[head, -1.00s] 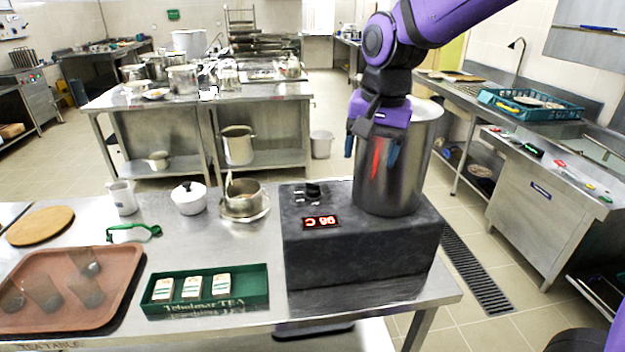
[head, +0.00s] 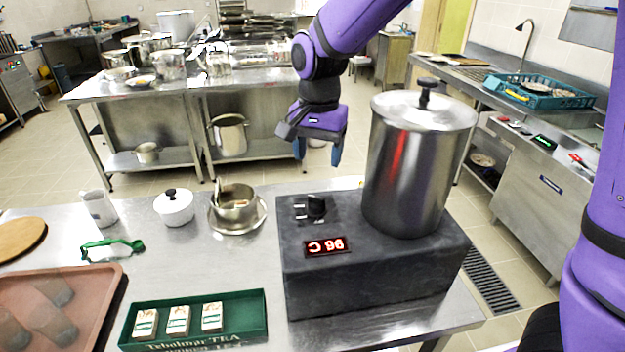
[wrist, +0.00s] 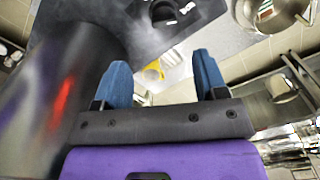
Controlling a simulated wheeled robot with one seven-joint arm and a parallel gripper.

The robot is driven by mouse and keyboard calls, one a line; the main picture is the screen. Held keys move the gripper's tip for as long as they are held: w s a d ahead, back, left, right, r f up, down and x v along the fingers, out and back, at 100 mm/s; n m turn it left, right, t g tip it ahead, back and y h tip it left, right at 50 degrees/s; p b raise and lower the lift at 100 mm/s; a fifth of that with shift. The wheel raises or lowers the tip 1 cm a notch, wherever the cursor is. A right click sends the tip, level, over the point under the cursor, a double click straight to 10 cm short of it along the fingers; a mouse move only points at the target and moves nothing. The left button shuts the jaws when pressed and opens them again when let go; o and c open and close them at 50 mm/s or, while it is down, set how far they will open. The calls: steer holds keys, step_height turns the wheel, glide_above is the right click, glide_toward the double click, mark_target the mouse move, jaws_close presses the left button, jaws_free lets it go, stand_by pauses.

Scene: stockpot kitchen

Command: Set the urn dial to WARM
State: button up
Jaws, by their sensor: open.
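The urn is a tall steel pot (head: 415,165) with a lid, standing on a dark grey heater base (head: 370,275). A red display (head: 325,246) on the base reads 96 C. The black dial (head: 316,207) sits on top of the base behind the display, with small pale marks beside it; I cannot read them. In the wrist view the dial (wrist: 163,12) is at the top, with the steel pot (wrist: 60,90) close on the left. My gripper (head: 318,160) is open and empty, pointing down above and behind the dial, left of the pot. Its blue fingers also show in the wrist view (wrist: 163,82).
A green tea box (head: 192,325) lies in front.

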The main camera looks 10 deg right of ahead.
mark_target(316, 196)
steer(key=f, duration=0.7)
steer(key=w+f, duration=0.1)
steer(key=f, duration=0.3)
steer(key=c, duration=0.9)
